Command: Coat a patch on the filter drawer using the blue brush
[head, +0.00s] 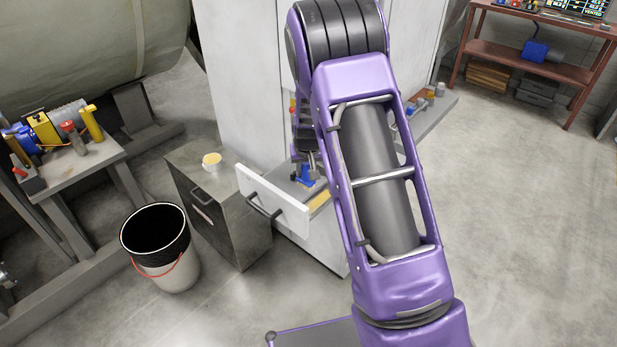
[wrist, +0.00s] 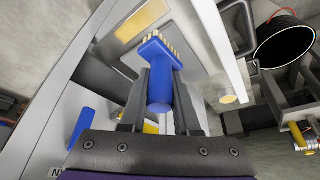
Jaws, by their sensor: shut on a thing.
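My gripper (wrist: 161,88) is shut on the blue brush (wrist: 156,58), with a finger on each side of its handle. The brush's pale bristles point away from the gripper. In the head view the brush (head: 307,179) shows over the open filter drawer (head: 272,200), which has a white front and a dark handle. A yellow patch (head: 320,200) lies on the drawer's surface; it also shows beyond the bristles in the wrist view (wrist: 143,19). The bristles look apart from the patch, but the exact gap cannot be told. My arm hides part of the drawer's right side.
A small tin with yellow contents (head: 211,160) stands on a grey cabinet (head: 220,205) left of the drawer. A black-lined bucket (head: 158,245) stands on the floor. A tool-covered bench (head: 80,165) is at left.

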